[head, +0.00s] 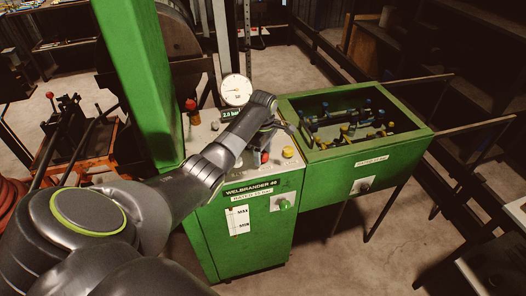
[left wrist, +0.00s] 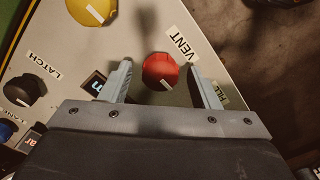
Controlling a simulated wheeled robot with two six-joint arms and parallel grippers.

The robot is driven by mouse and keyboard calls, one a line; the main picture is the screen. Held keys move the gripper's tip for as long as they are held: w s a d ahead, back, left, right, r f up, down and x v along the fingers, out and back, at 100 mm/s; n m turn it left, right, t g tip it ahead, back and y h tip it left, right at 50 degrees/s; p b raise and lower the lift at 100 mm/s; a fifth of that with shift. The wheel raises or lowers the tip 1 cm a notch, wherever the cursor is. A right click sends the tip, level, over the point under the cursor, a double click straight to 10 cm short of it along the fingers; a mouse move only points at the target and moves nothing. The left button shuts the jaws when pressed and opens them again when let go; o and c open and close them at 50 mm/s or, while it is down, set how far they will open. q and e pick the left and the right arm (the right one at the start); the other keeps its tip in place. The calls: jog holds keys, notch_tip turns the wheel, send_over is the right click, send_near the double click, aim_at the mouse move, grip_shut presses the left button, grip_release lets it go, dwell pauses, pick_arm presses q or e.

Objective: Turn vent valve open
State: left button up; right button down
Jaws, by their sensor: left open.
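The vent valve is a round red knob (left wrist: 161,71) with a short white mark, beside a "VENT" label (left wrist: 180,42) on the panel. In the head view the red knob (head: 264,158) shows partly below my left gripper (head: 276,128). In the left wrist view my left gripper (left wrist: 158,66) is open, with one finger on each side of the knob. Gaps show between the fingers and the knob, so it is not gripped. Depth between fingertips and panel is hard to tell. My right gripper is not in view.
A yellow knob (left wrist: 92,8), a black latch knob (left wrist: 25,90) and a small display (left wrist: 95,82) sit near the fingers. A round gauge (head: 236,90) stands behind, above a "2.0 bar" readout (head: 231,113). A green bin (head: 418,133) with fittings adjoins the right side.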

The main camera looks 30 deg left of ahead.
pick_arm(q)
jog(key=c, duration=1)
jog(key=shift+r+m+p, duration=0.25)
jog(key=shift+m+p, duration=1.15)
jog(key=m+p, duration=0.2)
jog(key=m, duration=0.1)
jog(key=shift+m, duration=0.3)
jog(key=m+p, duration=0.2)
jog(key=m, duration=0.3)
jog(key=shift+f, duration=0.1)
jog(key=m+p, duration=0.1)
jog(key=m, duration=0.5)
jog(key=shift+w+m, duration=0.1)
jog(key=shift+m, duration=0.4)
jog(key=o, duration=1)
jog(key=shift+f, duration=0.1)
